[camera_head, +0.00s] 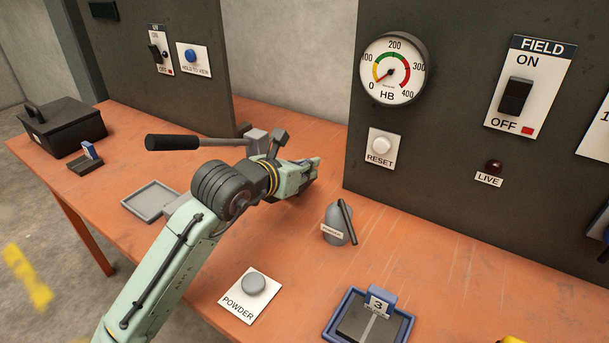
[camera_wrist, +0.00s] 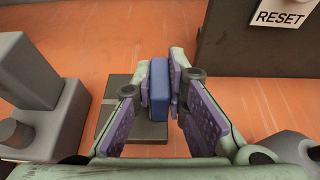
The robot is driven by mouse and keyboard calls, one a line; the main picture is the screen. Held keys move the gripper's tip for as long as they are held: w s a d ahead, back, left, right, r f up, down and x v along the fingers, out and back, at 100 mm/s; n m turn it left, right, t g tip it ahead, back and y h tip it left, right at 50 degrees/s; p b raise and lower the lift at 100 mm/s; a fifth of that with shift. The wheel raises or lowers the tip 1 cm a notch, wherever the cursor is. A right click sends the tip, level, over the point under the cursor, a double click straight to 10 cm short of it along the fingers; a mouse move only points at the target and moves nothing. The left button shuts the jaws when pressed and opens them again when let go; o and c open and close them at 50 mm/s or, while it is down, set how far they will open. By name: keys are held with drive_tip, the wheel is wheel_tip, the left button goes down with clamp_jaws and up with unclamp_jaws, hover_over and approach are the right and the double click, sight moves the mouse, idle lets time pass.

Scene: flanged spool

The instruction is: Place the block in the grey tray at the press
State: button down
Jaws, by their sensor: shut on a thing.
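In the wrist view, my gripper (camera_wrist: 160,88) is shut on the upright blue tab of a dark flat block (camera_wrist: 130,128). The block hangs or rests below the fingers over the orange bench; I cannot tell if it touches. In the head view, my arm and gripper hide this block. The grey tray (camera_head: 150,187) is empty and lies left of my arm. The press (camera_head: 258,140), with a black-handled lever, stands just behind my wrist; its grey body (camera_wrist: 45,105) is at left in the wrist view.
A similar block (camera_head: 86,160) lies at left by a black box (camera_head: 62,127). Another block marked 3 (camera_head: 365,322) sits in a blue tray (camera_head: 408,318) at front right. A grey bottle (camera_head: 336,224) and powder button (camera_head: 253,284) stand nearer. A dark panel (camera_head: 450,150) rises at right.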

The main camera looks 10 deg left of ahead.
wheel_tip(320, 180, down, 3)
drive_tip(key=shift+p, duration=0.35)
drive_tip(key=shift+f, duration=0.15)
drive_tip(key=shift+f+b, duration=0.25)
drive_tip(key=shift+b, duration=0.15)
drive_tip(key=c, duration=1.6)
unclamp_jaws()
drive_tip(key=shift+r, duration=0.15)
drive_tip(key=shift+r+p, duration=0.25)
drive_tip(key=shift+p, duration=0.35)
drive_tip(key=b+v, duration=0.2)
drive_tip(key=v, duration=0.1)
drive_tip(key=b+v, duration=0.2)
drive_tip(key=v, duration=0.2)
drive_tip(key=b+v, duration=0.3)
drive_tip(key=v, duration=0.1)
drive_tip(key=shift+s+a+f, duration=0.15)
drive_tip(key=shift+s+f, duration=0.05)
drive_tip(key=shift+f, duration=0.05)
drive_tip(key=shift+s+r, duration=0.25)
drive_tip(key=shift+r, duration=0.05)
